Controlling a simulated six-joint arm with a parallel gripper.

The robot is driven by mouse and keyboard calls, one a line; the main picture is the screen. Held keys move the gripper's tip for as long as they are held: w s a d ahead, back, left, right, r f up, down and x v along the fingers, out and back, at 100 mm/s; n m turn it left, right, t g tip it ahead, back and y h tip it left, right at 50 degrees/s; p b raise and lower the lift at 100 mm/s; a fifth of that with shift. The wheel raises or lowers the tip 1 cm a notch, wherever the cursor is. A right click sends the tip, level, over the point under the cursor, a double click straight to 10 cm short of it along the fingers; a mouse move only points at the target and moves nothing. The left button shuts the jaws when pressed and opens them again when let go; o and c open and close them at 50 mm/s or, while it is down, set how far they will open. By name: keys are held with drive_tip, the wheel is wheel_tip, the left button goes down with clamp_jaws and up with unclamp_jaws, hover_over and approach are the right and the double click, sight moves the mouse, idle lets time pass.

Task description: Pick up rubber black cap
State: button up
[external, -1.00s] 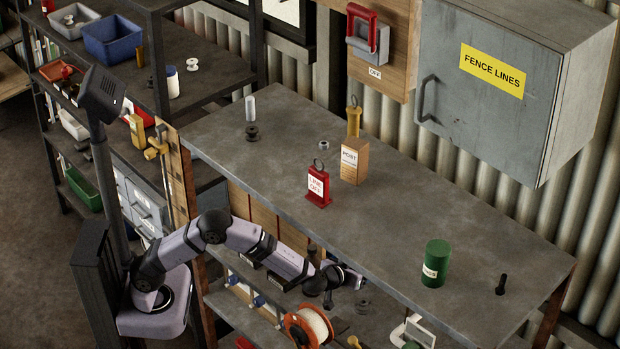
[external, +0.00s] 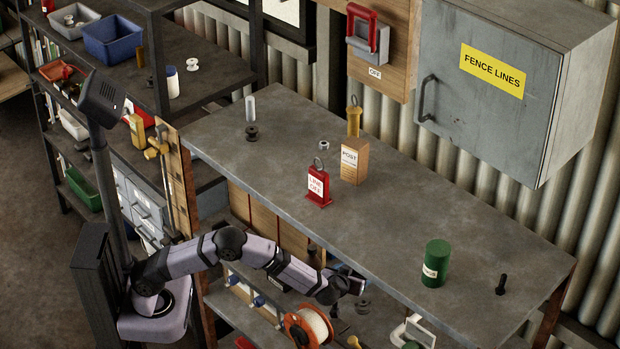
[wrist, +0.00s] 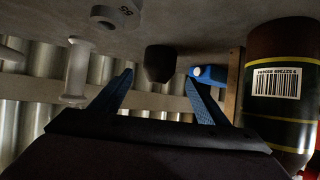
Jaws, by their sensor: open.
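In the wrist view, a dark, blunt, tapered piece that looks like the rubber black cap (wrist: 160,63) sits against the grey surface at the top of the picture. It is beyond and between the two blue fingertips of my gripper (wrist: 160,80). The fingers are spread, with nothing held and a gap on each side of the cap. In the external view my gripper (external: 354,284) is low, at the shelf opening under the bench top's front edge. I cannot make out the cap for certain in that view.
In the wrist view, a blue piece with a white end (wrist: 208,73) is close by the right finger. A brown labelled bottle (wrist: 283,85) stands at the right, a pale spool-like piece (wrist: 77,70) at the left. The bench top (external: 400,240) overhangs the shelf; an orange reel (external: 308,327) is below.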

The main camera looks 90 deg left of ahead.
drive_tip(key=shift+p+x, duration=0.4)
drive_tip(key=shift+x, duration=2)
drive_tip(key=c, duration=1.1)
